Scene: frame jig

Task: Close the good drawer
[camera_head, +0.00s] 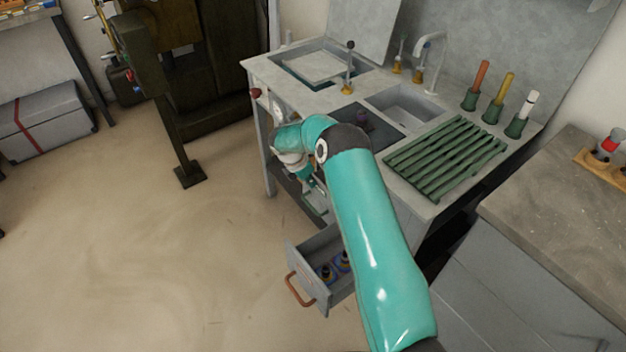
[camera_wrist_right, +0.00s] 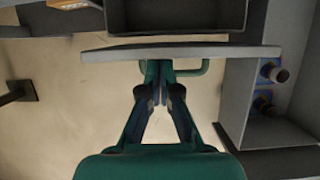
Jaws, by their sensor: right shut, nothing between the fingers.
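A drawer with a green handle (camera_wrist_right: 190,70) stands open in the wrist view; its grey front panel (camera_wrist_right: 225,52) runs across the picture, with the drawer's inside (camera_wrist_right: 180,14) beyond it. My right gripper (camera_wrist_right: 159,72) is shut and empty, its fingertips at this panel beside the handle; I cannot tell if they touch. In the head view, my right arm hides most of this drawer and the gripper. No label shows which is the good drawer. My left gripper is out of view.
The workbench (camera_head: 410,199) carries a small sink (camera_head: 407,101), a green slatted rack (camera_head: 440,160) and several upright tools. A grey counter (camera_head: 560,210) stands at right. A dark post (camera_head: 170,120) stands at left. The floor in front of the drawers is clear.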

